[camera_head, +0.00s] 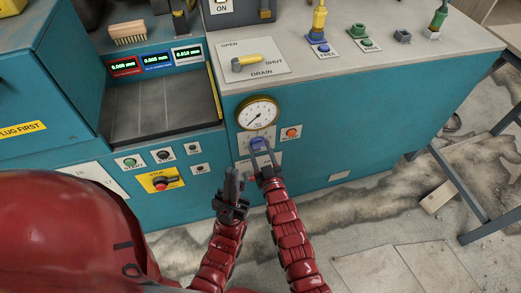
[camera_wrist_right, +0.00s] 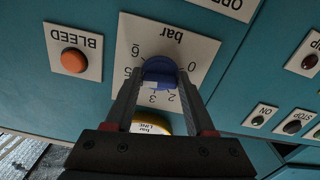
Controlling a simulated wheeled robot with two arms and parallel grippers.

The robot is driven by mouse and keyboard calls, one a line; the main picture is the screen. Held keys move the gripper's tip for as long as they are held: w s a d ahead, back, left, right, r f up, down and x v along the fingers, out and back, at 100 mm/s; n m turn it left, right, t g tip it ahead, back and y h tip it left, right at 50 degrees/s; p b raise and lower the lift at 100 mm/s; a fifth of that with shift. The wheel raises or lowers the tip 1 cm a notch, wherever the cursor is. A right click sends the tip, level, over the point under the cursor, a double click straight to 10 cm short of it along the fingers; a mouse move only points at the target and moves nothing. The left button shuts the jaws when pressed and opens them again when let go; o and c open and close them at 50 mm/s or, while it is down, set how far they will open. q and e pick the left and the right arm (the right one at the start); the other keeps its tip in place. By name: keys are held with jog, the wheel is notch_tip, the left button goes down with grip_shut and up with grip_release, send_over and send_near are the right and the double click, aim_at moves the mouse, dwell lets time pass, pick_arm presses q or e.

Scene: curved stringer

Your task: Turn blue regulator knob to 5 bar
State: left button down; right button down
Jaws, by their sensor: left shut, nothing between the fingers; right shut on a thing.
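The blue regulator knob (camera_wrist_right: 158,69) sits on a white scale plate (camera_wrist_right: 200,47) marked in bar, which appears upside down in the right wrist view. My right gripper (camera_head: 260,148) is shut on the knob, one finger on each side. The knob's pointer setting cannot be told. In the head view the knob (camera_head: 257,143) is partly hidden by the fingers. The round pressure gauge (camera_head: 258,113) is just above it; its needle is too small to read surely. My left gripper (camera_head: 232,178) is shut and empty, left of and below the right one.
An orange BLEED button (camera_head: 291,133) is right of the knob. A red stop knob (camera_head: 161,183) on a yellow plate and several small buttons are to the left. A yellow drain lever (camera_head: 255,61) lies on the top.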

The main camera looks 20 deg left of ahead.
jog(key=shift+w+r, duration=0.1)
jog(key=shift+r, duration=0.15)
jog(key=c, duration=0.7)
grip_release()
jog(key=o, duration=0.4)
jog(key=shift+f, duration=0.2)
jog(key=v, duration=1.7)
jog(key=shift+d, duration=0.15)
